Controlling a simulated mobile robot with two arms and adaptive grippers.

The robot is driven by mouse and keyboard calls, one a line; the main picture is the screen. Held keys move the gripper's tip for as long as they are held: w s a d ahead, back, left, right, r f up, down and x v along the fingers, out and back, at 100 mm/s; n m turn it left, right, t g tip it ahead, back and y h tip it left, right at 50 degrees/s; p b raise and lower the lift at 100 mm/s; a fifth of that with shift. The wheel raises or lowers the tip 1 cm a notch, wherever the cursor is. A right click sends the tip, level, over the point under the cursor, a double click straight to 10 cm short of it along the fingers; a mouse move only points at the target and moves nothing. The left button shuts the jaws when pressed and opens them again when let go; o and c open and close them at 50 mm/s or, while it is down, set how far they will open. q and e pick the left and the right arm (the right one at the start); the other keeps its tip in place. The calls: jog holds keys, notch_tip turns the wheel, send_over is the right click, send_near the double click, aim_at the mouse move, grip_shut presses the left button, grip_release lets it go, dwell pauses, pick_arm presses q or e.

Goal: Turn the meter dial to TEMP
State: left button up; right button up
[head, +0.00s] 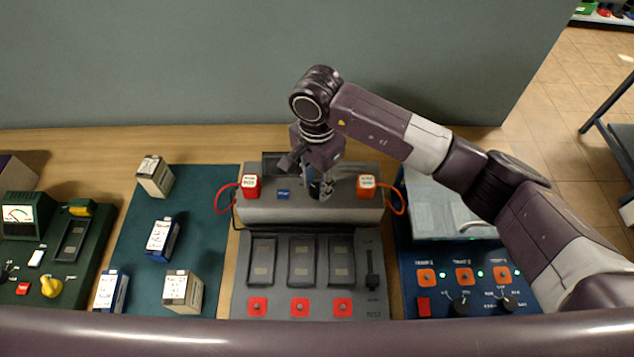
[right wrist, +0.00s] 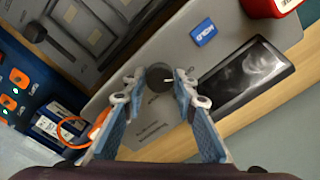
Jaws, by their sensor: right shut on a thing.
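The grey meter (head: 300,210) stands in the middle of the bench, against the back. Its round dark dial (right wrist: 158,76) shows in the right wrist view between my fingertips, with a short white mark on its right side. My right gripper (head: 320,188) reaches down onto the meter's top and is shut on the dial; it also shows in the right wrist view (right wrist: 160,82). In the head view the gripper hides the dial. The lettering around the dial is too small to read. The dark screen (right wrist: 240,80) is beside the dial. My left gripper is not in view.
A blue tag (head: 284,195) lies nearby. Several boxes stand on the teal mat (head: 136,225). A green gauge unit (head: 20,215) is at left, a blue panel (head: 440,309) at right.

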jog(key=shift+f+m+b, duration=0.15)
jog(key=shift+m+b, duration=0.45)
jog(key=shift+b, duration=0.2)
jog(key=m+b, duration=1.1)
jog(key=b, duration=0.1)
jog(key=m+b, duration=0.4)
jog(key=shift+m, duration=0.3)
jog(key=shift+r+m+b, duration=0.2)
jog(key=shift+m+b, duration=0.9)
jog(key=shift+m, duration=0.6)
jog(key=o, duration=1.2)
jog(key=shift+c, duration=0.2)
